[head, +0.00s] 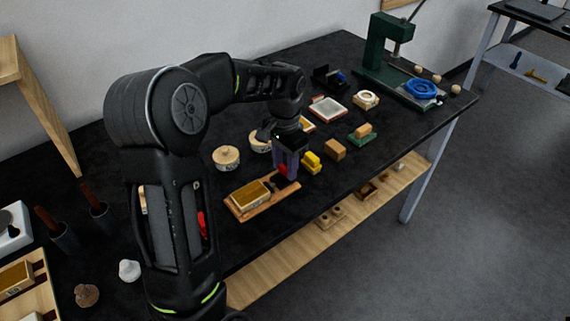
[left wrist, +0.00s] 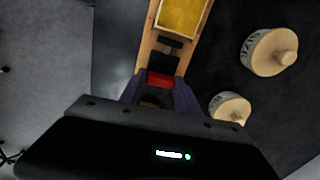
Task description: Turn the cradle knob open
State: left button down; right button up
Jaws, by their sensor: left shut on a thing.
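The wooden cradle (head: 238,209) lies near the front edge of the black bench, with a gold block (head: 250,193) in it. In the left wrist view the cradle (left wrist: 147,46) runs away from me with the gold block (left wrist: 182,16) at its far end and a black clamp part (left wrist: 172,44) nearer. My left gripper (head: 285,172) points down at the cradle's right end. In the left wrist view its purple fingers (left wrist: 160,88) are shut on the red knob (left wrist: 160,80). The fingers hide part of the knob, and its turn angle cannot be told. My right gripper is out of view.
Two round wooden-lidded pots (head: 226,157) stand behind the cradle. A yellow piece (head: 312,161) and a tan block (head: 335,150) lie close to the right of the gripper. A green press (head: 385,60) stands at the back right. Bare bench shows around the cradle's front.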

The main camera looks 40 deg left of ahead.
aim_at(285, 167)
pick_arm(q)
jog(key=shift+m, duration=0.5)
jog(key=c, duration=0.9)
grip_release()
notch_tip(285, 167, up, 8)
jog(key=shift+f+b, duration=0.1)
jog(key=shift+b, duration=0.2)
